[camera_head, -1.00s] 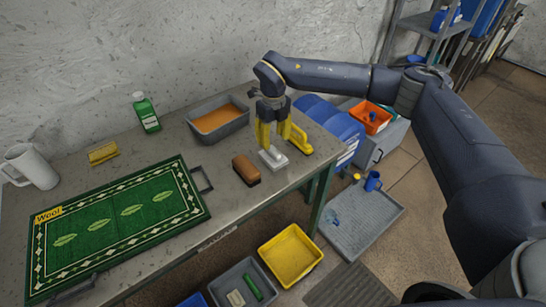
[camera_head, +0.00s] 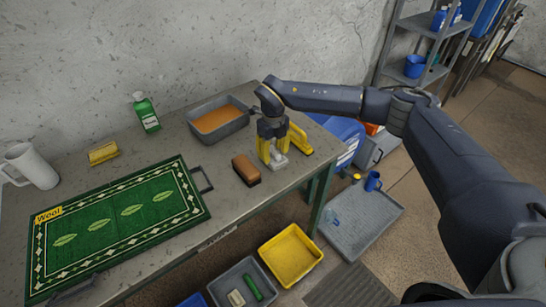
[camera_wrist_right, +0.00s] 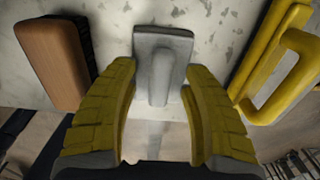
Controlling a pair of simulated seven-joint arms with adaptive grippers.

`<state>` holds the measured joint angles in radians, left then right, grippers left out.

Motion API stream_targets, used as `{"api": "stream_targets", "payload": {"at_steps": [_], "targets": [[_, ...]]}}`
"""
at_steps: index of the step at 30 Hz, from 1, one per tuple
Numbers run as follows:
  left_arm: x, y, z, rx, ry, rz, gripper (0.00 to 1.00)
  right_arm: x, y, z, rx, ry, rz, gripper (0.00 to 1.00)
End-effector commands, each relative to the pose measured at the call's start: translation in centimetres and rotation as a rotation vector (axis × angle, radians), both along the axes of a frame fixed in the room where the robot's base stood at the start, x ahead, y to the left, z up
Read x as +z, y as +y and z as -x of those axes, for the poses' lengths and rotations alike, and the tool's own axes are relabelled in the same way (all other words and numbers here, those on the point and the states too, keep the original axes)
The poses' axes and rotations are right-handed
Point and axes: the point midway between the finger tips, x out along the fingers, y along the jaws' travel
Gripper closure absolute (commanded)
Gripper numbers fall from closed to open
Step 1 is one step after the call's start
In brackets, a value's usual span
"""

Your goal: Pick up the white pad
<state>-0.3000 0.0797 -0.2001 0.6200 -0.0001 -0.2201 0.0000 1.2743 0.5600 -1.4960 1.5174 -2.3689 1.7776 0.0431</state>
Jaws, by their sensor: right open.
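The white pad (camera_head: 279,163) lies on the table near its right end, a pale flat plate with a raised handle. In the right wrist view the pad (camera_wrist_right: 178,42) sits straight ahead, its handle between the fingers. My right gripper (camera_head: 272,155) is open and low over the pad, with one yellow finger on each side of it. The wrist view also shows the right gripper (camera_wrist_right: 160,74) with a gap between each finger and the handle. Part of the pad is hidden by the fingers in the head view. My left gripper is not in view.
A brown brush (camera_head: 246,169) lies close left of the pad, and a yellow handled tool (camera_head: 300,141) close right. A grey tray (camera_head: 219,122) with orange liquid stands behind. The green rug (camera_head: 118,221) and a green bottle (camera_head: 146,112) are farther left.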

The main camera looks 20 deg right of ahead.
Motion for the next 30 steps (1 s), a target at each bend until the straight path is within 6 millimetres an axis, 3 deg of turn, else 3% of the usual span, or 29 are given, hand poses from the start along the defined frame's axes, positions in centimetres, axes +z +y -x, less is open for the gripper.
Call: {"api": "stream_targets", "payload": {"at_steps": [3,15,30], "targets": [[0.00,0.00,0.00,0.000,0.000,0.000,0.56,0.03,0.01,-0.01,0.000,0.000,0.000,0.53],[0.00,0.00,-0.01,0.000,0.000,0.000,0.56,0.05,0.01,-0.01,0.000,0.000,0.000,0.99],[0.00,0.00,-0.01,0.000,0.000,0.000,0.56,0.71,0.01,-0.07,0.001,-0.002,0.000,1.00]]}}
